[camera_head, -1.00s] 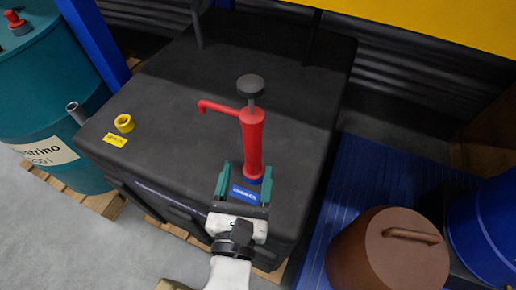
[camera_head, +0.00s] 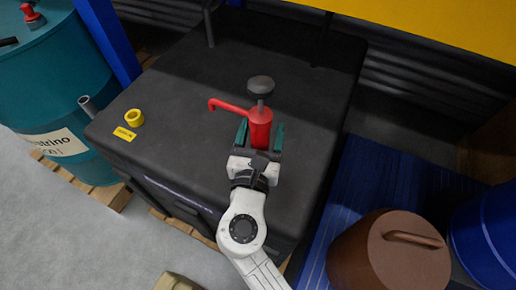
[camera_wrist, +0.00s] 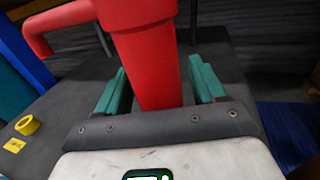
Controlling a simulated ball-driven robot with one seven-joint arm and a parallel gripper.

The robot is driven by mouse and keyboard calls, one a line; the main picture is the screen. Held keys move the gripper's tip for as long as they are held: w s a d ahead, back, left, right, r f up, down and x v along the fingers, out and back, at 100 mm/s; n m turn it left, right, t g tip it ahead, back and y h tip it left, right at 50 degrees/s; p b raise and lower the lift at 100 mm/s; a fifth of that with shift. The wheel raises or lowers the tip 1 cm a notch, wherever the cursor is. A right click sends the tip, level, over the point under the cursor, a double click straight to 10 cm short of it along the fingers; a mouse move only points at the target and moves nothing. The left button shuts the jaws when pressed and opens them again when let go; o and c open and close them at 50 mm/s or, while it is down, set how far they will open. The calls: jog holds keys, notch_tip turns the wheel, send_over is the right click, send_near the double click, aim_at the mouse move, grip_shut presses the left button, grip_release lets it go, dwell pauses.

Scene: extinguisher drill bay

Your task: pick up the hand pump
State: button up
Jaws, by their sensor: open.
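The hand pump (camera_head: 261,126) is red, with a black knob on top and a spout to the left. It stands upright on the black tank (camera_head: 190,120). My gripper (camera_head: 260,134) is open, its green fingers on either side of the pump's body, and it hides the pump's lower part. In the wrist view the red pump body (camera_wrist: 152,60) stands between the two green fingers (camera_wrist: 160,88). A gap shows at the right finger; at the left finger I cannot tell whether it touches.
A yellow ring (camera_head: 134,117) and a yellow label (camera_head: 124,134) are on the tank's left side. A teal drum (camera_head: 45,90) stands at the left. A brown lidded container (camera_head: 385,255) and a blue drum (camera_head: 488,235) stand at the right. Blue slatted flooring (camera_head: 370,185) lies beside the tank.

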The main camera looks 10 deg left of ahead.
jog(key=shift+c, duration=0.2)
jog(key=c, duration=1.1)
jog(key=shift+r, duration=0.15)
